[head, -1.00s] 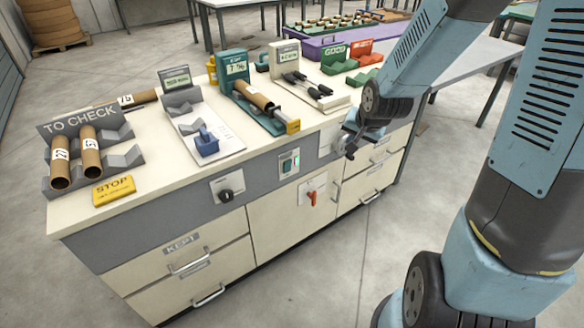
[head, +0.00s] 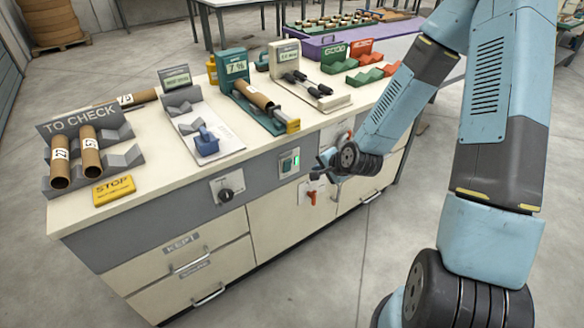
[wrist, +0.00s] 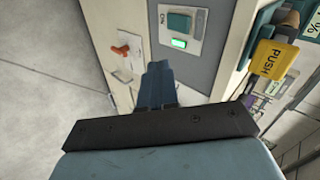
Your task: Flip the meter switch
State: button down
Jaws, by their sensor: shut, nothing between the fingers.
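A green rocker-type switch (head: 289,162) sits in a pale plate on the grey front band of the bench. In the wrist view it shows as a dark green block (wrist: 180,23) with a lit green lamp below it. Which control is the meter switch I cannot tell for sure. A teal meter (head: 235,66) reading about 7 % stands on the bench top. My gripper (head: 320,167) is in front of the bench, to the right of the green switch and apart from it. In the wrist view my gripper (wrist: 158,66) is shut and empty, its tips just below the switch plate.
A black rotary knob (head: 226,195) is on the front band to the left. An orange-red lever (head: 311,197) is on the cabinet front below my gripper. A yellow PUSH block (wrist: 273,60) shows at the right of the wrist view. Floor before the bench is clear.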

jog(key=shift+a+f+m+t+y, duration=0.3)
jog(key=shift+a+f+m, duration=0.55)
jog(key=shift+f+m, duration=0.1)
send_near(287, 168)
jog(key=f+x, duration=0.1)
jog(key=x, duration=0.3)
jog(key=shift+w+a+r, duration=0.1)
jog(key=shift+w+a, duration=0.25)
jog(key=shift+w, duration=0.25)
